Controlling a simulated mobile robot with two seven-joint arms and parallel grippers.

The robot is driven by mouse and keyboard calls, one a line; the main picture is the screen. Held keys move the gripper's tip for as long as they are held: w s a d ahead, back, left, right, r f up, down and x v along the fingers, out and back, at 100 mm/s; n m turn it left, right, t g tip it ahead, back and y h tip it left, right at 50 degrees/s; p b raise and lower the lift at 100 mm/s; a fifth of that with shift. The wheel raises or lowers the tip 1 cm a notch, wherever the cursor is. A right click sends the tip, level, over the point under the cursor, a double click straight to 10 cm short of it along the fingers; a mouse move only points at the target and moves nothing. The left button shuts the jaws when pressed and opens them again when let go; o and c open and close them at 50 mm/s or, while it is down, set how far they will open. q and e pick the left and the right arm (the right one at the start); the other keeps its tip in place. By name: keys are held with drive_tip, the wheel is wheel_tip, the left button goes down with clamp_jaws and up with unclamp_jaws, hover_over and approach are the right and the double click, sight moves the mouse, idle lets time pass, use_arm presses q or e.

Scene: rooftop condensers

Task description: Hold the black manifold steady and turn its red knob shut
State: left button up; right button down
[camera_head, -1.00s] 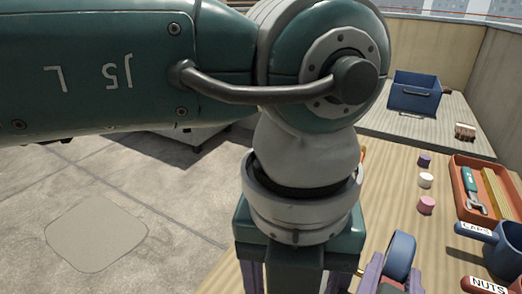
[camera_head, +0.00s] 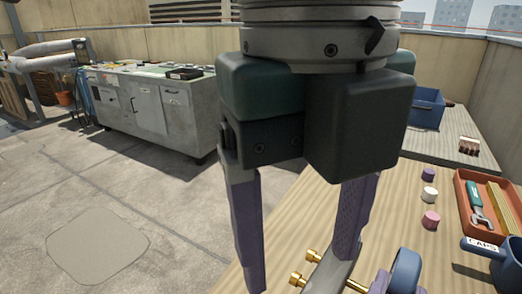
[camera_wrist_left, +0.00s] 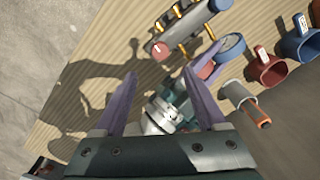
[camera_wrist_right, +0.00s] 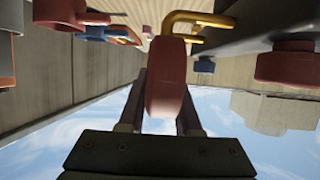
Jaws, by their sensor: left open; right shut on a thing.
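The black manifold (camera_wrist_left: 185,25) has brass fittings and lies under my left gripper; in the head view its body (camera_head: 334,270) is partly hidden by a finger. Its red knob (camera_wrist_left: 160,51), with a white mark, is at one end in the left wrist view. My left gripper (camera_head: 300,250) is open and empty, with its fingertips pointing down; the knob lies just beyond the gap between them. My right gripper (camera_wrist_right: 160,95) is shut on a red round gauge (camera_wrist_right: 166,80) beside a bent brass pipe. A blue round gauge (camera_head: 405,270) is close by.
A red tray (camera_head: 487,205) with a wrench, small caps (camera_head: 430,195) and a blue mug (camera_head: 500,255) stand at the right of the wooden table. A blue bin (camera_head: 425,110) is behind.

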use_arm(q)
drive_tip(key=m, duration=0.1)
drive_tip(key=r+m, duration=0.1)
drive_tip(key=m, duration=0.3)
drive_tip(key=shift+w+d+r, duration=0.15)
drive_tip(key=shift+d+r, duration=0.05)
drive_tip(key=shift+d, duration=0.05)
use_arm(e)
drive_tip(key=c, duration=0.5)
unclamp_jaws()
drive_tip(key=shift+o, duration=0.3)
drive_tip(key=o, duration=0.4)
drive_tip(key=shift+c, duration=0.2)
